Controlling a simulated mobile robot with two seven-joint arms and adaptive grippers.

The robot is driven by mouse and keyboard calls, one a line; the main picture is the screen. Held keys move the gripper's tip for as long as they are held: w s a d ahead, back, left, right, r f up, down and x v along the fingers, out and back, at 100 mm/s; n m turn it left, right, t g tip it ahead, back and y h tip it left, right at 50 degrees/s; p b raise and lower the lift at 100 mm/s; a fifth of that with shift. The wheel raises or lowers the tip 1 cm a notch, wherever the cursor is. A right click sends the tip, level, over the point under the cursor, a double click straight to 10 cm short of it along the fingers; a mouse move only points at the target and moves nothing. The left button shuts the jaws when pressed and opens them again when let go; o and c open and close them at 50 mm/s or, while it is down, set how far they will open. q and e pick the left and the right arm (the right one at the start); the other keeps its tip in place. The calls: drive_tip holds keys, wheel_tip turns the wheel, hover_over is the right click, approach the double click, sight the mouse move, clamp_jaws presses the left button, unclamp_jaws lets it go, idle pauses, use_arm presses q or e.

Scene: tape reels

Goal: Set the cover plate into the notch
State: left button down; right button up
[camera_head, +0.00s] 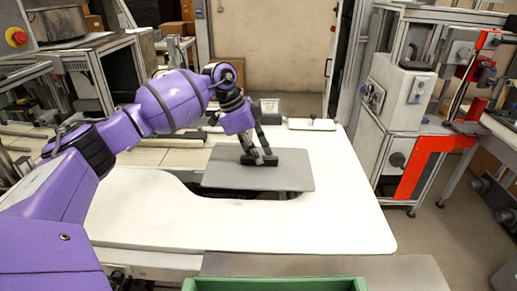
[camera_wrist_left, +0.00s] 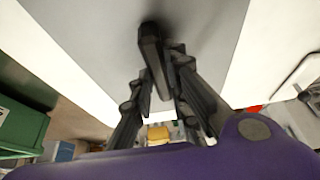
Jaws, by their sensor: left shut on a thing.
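The cover plate (camera_head: 225,182) is a flat grey sheet that lies level over the notch in the white table top. My left gripper (camera_head: 259,161) is above the plate, shut on its black handle. In the left wrist view, the gripper fingers (camera_wrist_left: 158,75) close around the dark handle (camera_wrist_left: 150,32), with the grey plate (camera_wrist_left: 90,35) filling much of the picture. The notch (camera_head: 228,194) shows as a curved cut-out with a dark gap along the plate's front edge; the rest is hidden beneath the plate. I cannot tell whether the plate touches the table. My right gripper is not in view.
The white table top (camera_head: 345,215) is clear in front and to the right. A small white plate with a black knob (camera_head: 312,124) lies at the back edge. A green crate (camera_head: 275,284) stands at the front. A red-framed machine (camera_head: 415,160) stands on the right.

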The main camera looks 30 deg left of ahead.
use_arm(q)
drive_tip(key=shift+f+b, duration=0.55)
drive_tip(key=shift+f, duration=1.7)
drive_tip(key=c, duration=1.6)
unclamp_jaws()
drive_tip(key=v, duration=1.2)
drive_tip(key=shift+d, duration=0.1)
drive_tip(key=shift+s, duration=0.1)
